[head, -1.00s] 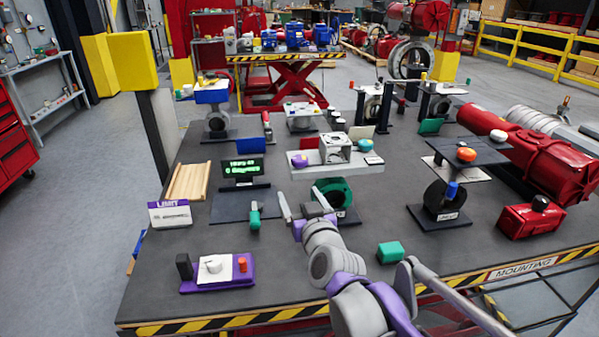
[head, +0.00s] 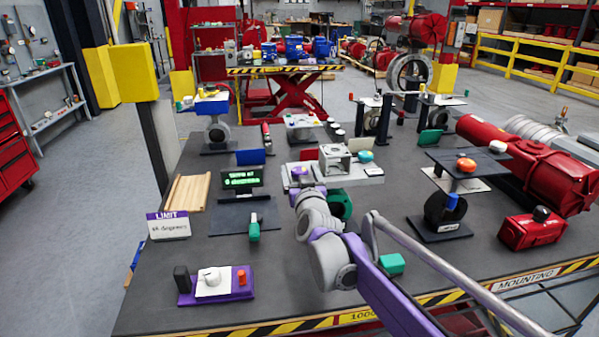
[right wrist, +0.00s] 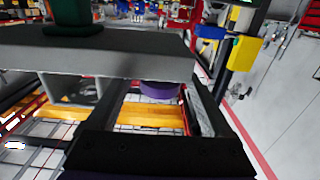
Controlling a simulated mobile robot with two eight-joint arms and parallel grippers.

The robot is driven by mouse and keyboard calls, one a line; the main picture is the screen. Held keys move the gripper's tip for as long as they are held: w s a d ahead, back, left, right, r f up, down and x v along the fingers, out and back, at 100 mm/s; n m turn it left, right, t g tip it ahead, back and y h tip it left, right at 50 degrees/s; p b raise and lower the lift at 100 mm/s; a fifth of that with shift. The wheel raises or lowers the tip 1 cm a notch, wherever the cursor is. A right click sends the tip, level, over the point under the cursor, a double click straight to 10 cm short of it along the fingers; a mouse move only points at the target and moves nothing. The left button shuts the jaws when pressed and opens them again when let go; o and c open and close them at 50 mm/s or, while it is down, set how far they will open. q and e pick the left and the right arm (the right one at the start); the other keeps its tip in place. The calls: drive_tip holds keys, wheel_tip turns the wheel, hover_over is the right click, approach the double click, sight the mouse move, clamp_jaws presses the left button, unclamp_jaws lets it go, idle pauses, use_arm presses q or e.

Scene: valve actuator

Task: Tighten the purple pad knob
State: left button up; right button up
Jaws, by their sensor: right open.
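The purple pad knob (head: 300,171) shows as a small purple patch at the left end of the pale plate (head: 366,177) in the head view. My right gripper (head: 302,187) is at that end of the plate, its fingertips partly hidden by the wrist. In the right wrist view the knob (right wrist: 160,89) is a purple disc just under the grey plate edge (right wrist: 95,63). The open black fingers (right wrist: 160,98) stand to its left and right, with gaps visible. I cannot tell whether a finger touches it. My left gripper is out of view.
A grey cube-shaped housing (head: 334,158) and a teal knob (head: 365,156) sit on the same plate. A green-lettered display (head: 241,178) stands to the left. A green block (head: 392,263) lies near my forearm. The table's front left holds a purple-based panel (head: 240,291).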

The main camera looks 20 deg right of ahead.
clamp_jaws()
idle(0.5)
